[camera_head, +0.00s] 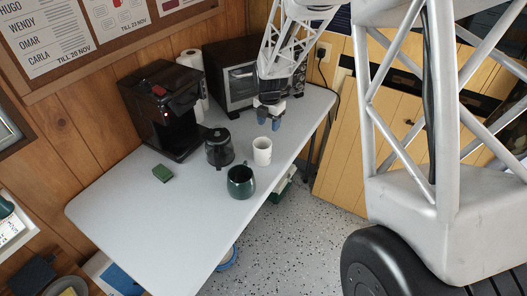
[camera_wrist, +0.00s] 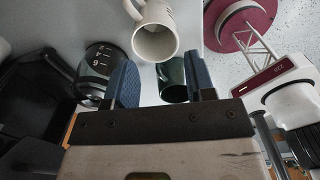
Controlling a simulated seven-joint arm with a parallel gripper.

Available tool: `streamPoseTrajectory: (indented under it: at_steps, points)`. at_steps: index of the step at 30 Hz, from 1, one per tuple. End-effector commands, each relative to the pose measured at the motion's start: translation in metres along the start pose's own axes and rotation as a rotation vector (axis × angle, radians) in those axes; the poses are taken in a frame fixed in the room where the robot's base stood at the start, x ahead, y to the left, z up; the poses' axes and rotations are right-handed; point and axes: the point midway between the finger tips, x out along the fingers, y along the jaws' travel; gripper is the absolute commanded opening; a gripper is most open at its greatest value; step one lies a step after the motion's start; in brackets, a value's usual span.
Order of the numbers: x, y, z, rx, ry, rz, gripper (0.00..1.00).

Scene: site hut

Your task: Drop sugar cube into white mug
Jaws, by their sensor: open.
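The white mug (camera_head: 262,151) stands upright on the table, just in front of and below my gripper (camera_head: 269,120). In the wrist view the white mug (camera_wrist: 158,16) shows at the top, with its handle to the left and its opening towards the camera. I make out no sugar cube in either view, and I cannot tell what is inside the mug. My gripper's two blue fingers (camera_wrist: 160,62) are apart, with nothing seen held between them. The gripper is above the table, not touching the mug.
A dark green mug (camera_head: 241,184) stands in front of the white mug. A glass carafe (camera_head: 219,149) stands to its left. A coffee machine (camera_head: 165,110) and a toaster oven (camera_head: 236,80) are behind. A green block (camera_head: 162,173) lies left. The table's (camera_head: 150,240) near left is clear.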

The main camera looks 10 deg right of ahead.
Motion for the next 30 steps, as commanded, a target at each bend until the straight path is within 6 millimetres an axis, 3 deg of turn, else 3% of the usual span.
streamPoseTrajectory:
  at_steps: [15,30]
  points:
    - [-0.059,0.0,0.0,0.0,-0.002,0.002,0.5]
    - [-0.063,0.0,0.0,0.0,-0.001,0.001,0.5]
